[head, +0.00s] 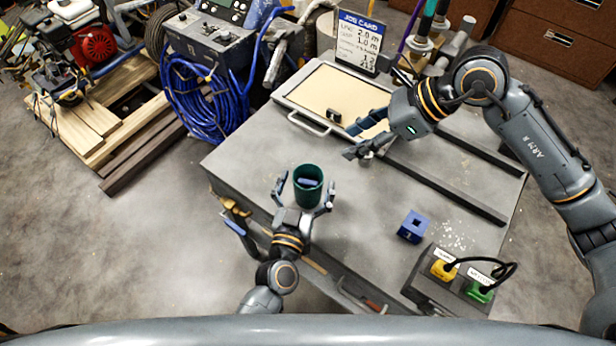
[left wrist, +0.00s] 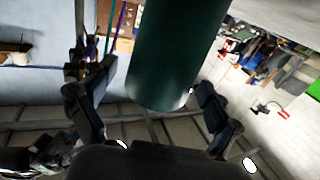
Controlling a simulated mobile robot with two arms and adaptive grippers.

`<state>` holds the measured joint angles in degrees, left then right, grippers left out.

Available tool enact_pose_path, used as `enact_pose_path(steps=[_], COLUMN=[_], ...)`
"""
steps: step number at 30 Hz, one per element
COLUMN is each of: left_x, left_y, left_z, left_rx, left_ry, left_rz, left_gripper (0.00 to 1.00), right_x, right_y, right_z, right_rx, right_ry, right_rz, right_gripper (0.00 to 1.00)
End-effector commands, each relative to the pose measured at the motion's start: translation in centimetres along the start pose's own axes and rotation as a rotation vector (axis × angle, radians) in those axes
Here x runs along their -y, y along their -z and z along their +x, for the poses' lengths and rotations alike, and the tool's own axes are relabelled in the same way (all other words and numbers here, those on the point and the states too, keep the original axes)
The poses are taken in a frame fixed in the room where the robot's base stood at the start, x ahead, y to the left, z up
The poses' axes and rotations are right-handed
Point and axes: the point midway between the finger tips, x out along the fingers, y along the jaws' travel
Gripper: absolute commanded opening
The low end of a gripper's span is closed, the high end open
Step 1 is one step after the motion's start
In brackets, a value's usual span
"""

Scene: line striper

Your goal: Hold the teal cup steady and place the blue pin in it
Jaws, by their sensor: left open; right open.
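The teal cup (head: 308,192) stands upright near the front left edge of the grey bench top. A blue piece, which looks like the blue pin (head: 309,182), shows inside its mouth; its lower part is hidden. My left gripper (head: 304,196) is open, with one finger on each side of the cup; contact is not clear. In the left wrist view the cup (left wrist: 175,50) rises between the two spread fingers (left wrist: 155,108), with a gap visible by the left one. My right gripper (head: 352,138) is open and empty, up and right of the cup, near the tan panel.
A blue block with a square hole (head: 413,227) sits on the right of the bench (head: 360,240). A box with yellow and green plugs (head: 462,283) is at the front right. A tan panel (head: 325,90), a small black piece (head: 334,115) and a job card (head: 358,42) are behind.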

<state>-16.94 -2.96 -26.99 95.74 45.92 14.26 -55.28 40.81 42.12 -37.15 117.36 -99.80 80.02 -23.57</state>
Motion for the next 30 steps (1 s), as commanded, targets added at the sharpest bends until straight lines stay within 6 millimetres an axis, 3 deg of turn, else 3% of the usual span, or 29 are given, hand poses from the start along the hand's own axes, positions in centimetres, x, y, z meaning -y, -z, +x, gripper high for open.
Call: enact_pose_path(steps=[9,15,21,30], left_x=[0.0,0.0,0.0,0.0], left_y=[-0.1,-0.1,0.0,0.0], left_z=[-6.7,-9.9,-11.1,-11.1], left_rx=[0.005,0.002,0.000,0.000], left_ry=[-0.002,-0.001,-0.001,-0.001], left_rz=[0.002,0.002,0.001,0.001], left_gripper=[0.90,0.90,0.90,0.90], right_x=[0.0,0.0,0.0,0.0], right_y=[0.0,0.0,0.0,0.0], right_z=[0.0,0.0,0.0,0.0], right_rx=[0.000,0.000,0.000,0.000], right_ry=[0.000,0.000,0.000,0.000], right_rz=[0.000,0.000,0.000,0.000], right_gripper=[0.41,0.41,0.41,0.41])
